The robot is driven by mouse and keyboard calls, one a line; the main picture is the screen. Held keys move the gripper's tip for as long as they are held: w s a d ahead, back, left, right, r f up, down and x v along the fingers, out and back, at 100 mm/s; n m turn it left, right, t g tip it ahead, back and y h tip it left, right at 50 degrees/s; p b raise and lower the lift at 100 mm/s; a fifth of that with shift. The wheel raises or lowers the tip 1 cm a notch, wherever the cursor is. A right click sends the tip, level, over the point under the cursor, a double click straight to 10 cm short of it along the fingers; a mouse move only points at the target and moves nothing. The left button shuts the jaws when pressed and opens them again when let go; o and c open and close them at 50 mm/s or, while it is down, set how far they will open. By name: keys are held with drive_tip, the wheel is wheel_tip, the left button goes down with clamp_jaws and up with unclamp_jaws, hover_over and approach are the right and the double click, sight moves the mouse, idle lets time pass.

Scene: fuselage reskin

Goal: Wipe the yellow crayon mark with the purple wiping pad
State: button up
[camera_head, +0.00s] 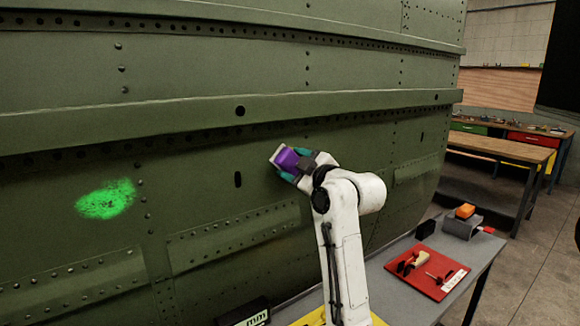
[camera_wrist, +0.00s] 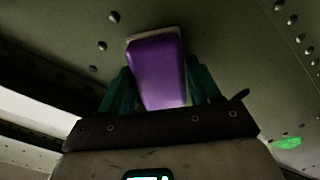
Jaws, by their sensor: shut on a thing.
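My gripper (camera_head: 286,164) is shut on the purple wiping pad (camera_head: 287,158), with a teal finger on each side of it. The pad's pale face is turned toward the green fuselage skin (camera_head: 205,190); I cannot tell whether it touches. The wrist view also shows the purple pad (camera_wrist: 157,68) between the teal fingers, close to the skin. A bright green mark (camera_head: 106,199) is on the skin, well to the left of the pad. A green mark also shows at the right edge of the wrist view (camera_wrist: 288,143). I see no yellow mark on the skin.
A raised rib (camera_head: 330,101) runs along the skin above my gripper. A grey table (camera_head: 398,302) at lower right holds a red tray (camera_head: 425,272) with tools and a grey block (camera_head: 460,226) with an orange thing (camera_head: 465,211) on it. Workbenches (camera_head: 500,147) stand behind at right.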

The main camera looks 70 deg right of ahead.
drive_tip(key=s+d+b, duration=0.1)
drive_tip(key=s+d, duration=0.3)
drive_tip(key=d, duration=0.3)
drive_tip(key=shift+s+d, duration=0.3)
drive_tip(key=shift+d, duration=0.1)
idle(0.6)
drive_tip(key=shift+w+a+p, duration=0.1)
drive_tip(key=shift+w+a, duration=0.85)
drive_tip(key=shift+a, duration=0.6)
drive_tip(key=shift+w+a+p, duration=0.15)
drive_tip(key=shift+w+a, duration=0.75)
drive_tip(key=shift+a, duration=0.6)
drive_tip(key=shift+w+a+p, duration=0.1)
drive_tip(key=shift+w+a, duration=0.85)
drive_tip(key=shift+a, duration=0.6)
drive_tip(key=shift+p+v, duration=0.45)
drive_tip(key=shift+v, duration=2.5)
